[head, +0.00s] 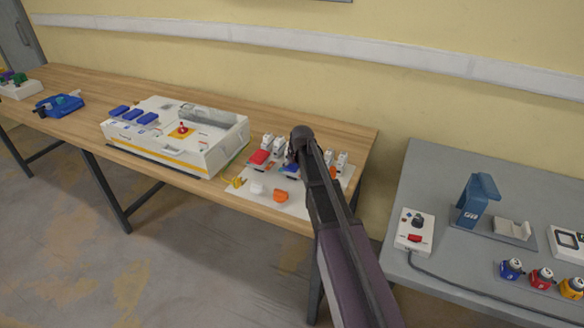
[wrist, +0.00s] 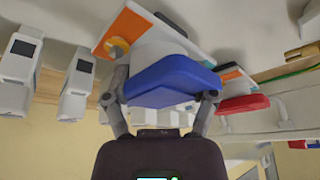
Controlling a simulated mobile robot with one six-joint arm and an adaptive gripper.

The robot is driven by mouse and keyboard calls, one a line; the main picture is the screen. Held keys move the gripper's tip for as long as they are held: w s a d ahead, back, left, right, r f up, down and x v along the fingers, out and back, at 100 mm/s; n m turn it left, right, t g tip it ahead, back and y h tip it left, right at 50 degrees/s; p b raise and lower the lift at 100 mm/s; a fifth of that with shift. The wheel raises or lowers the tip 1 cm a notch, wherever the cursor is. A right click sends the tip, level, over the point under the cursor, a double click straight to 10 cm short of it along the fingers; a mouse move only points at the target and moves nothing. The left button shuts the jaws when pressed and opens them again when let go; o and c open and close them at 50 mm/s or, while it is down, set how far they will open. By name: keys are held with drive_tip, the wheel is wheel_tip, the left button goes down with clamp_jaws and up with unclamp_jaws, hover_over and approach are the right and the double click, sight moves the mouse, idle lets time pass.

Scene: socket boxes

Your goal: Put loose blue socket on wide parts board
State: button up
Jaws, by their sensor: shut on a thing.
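The blue socket (wrist: 172,76) sits between the two fingers of my gripper (wrist: 160,98) in the wrist view, its blue face toward the camera. The fingers are shut on its sides. A small blue part of it shows beside my arm in the head view (head: 289,168). The wide white parts board (head: 297,206) lies at the right end of the wooden table, under my gripper (head: 301,143). In the wrist view, the socket's white body meets a card with orange and blue bands. I cannot tell whether the socket touches the board.
A red socket (head: 259,157) is left of the blue one, also in the wrist view (wrist: 243,104). White upright parts line the board's back. An orange part (head: 281,195) lies near its front. A white case (head: 176,135) stands to the left. A grey table (head: 455,268) is at right.

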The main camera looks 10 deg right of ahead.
drive_tip(key=shift+f, duration=0.2)
drive_tip(key=o, duration=1.1)
drive_tip(key=shift+r, duration=0.25)
drive_tip(key=p+v, duration=1.1)
drive_tip(key=v, duration=0.1)
idle(0.3)
drive_tip(key=s+g, duration=0.1)
drive_tip(key=s, duration=0.7)
drive_tip(key=s+a+f+m+g, duration=0.1)
drive_tip(key=s+g, duration=0.1)
drive_tip(key=s, duration=0.7)
drive_tip(key=s+g, duration=0.1)
drive_tip(key=s, duration=0.8)
drive_tip(key=shift+s+a+f+m+h, duration=0.1)
drive_tip(key=shift+a+f+m+h, duration=0.2)
drive_tip(key=shift+m, duration=0.1)
